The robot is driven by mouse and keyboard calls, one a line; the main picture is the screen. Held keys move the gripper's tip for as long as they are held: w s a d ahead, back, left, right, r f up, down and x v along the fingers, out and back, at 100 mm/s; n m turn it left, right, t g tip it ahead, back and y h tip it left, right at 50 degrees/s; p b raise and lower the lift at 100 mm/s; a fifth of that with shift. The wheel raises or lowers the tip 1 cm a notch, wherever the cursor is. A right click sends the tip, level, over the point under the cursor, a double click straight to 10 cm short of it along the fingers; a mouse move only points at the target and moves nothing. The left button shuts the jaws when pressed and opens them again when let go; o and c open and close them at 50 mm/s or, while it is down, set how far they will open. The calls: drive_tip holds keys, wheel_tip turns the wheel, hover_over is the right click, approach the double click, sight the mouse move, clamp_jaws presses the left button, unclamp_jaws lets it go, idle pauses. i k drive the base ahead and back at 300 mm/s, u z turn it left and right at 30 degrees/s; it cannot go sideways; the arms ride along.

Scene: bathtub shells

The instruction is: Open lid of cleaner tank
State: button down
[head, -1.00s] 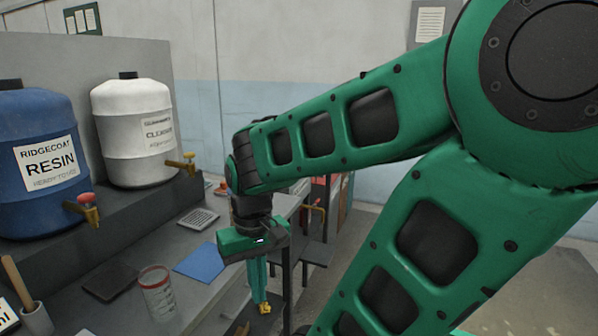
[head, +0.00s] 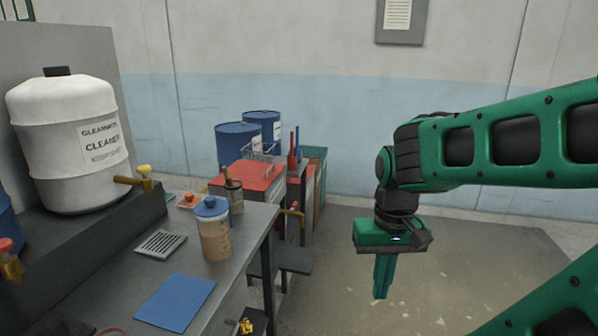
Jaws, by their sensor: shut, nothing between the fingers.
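A white tank (head: 70,150) labelled CLEANER stands on a dark raised shelf at the left, with a black cap on top and a brass tap with a yellow handle low on its right side. Farther back, a low unit with a flat red top (head: 245,177) stands beyond the bench; a wire basket sits at its back edge. I cannot tell whether this red top is a lid; it lies flat. My gripper (head: 381,290) hangs pointing down over open floor, right of both and apart from them. Its fingers are together and empty.
The grey bench (head: 195,290) holds a blue mat (head: 175,302), a drain grate (head: 160,244) and a blue-lidded cup (head: 214,228). A dark step (head: 295,260) juts from the bench side. Blue drums (head: 238,137) stand behind. Floor at the right is clear.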

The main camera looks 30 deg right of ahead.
sight(255, 177)
drive_tip(key=z, duration=0.65)
drive_tip(key=i, duration=1.3)
drive_tip(key=u, duration=0.2)
